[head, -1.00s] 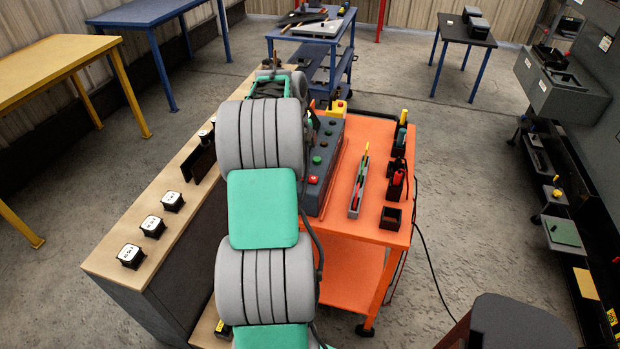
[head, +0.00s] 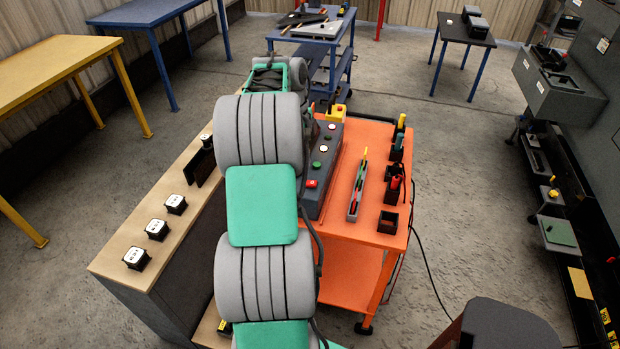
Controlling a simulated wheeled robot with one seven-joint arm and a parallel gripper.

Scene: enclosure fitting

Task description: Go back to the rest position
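My arm, grey ribbed joints with green links, reaches up the middle of the head view. Its far wrist part (head: 292,72) is over the back end of the bench beside the orange cart. My gripper is not visible; the arm's own links hide it or it points away.
Several black-and-white blocks (head: 157,229) and a dark upright holder (head: 203,165) stand on the wooden bench (head: 118,262) left of my arm. The cart's right side carries tool holders (head: 393,170) and a grey rack (head: 356,192). Open floor (head: 465,170) lies right of the cart.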

